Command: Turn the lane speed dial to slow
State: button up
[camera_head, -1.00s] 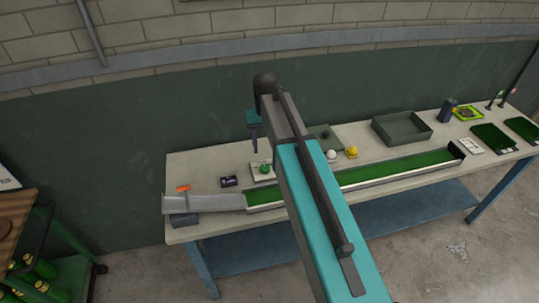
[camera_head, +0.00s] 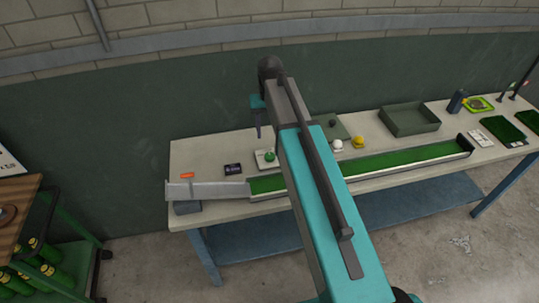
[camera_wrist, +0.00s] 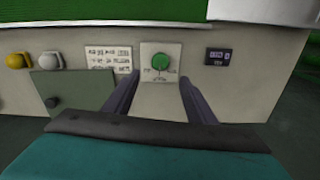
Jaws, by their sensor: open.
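The lane speed dial is a round green knob (camera_head: 269,155) on a pale plate on the bench, beside the left part of the green lane. In the wrist view the knob (camera_wrist: 160,60) sits just beyond the fingertips, roughly centred between them. Its small markings are too blurred to read. My gripper (camera_wrist: 160,80) is open and empty, with one finger on each side of the knob's plate. In the head view my gripper (camera_head: 258,132) hangs above the bench, a little left of the dial and apart from it. My arm covers the area right of the dial.
A small black display (camera_head: 233,169) lies left of the dial. A printed card (camera_wrist: 108,58) is beside it in the wrist view. The grey ramp (camera_head: 210,191) fills the front left.

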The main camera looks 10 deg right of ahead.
aim_at(270, 156)
jog(key=shift+f+b, duration=3.5)
jog(key=shift+f, duration=2.5)
jog(key=shift+c, duration=0.5)
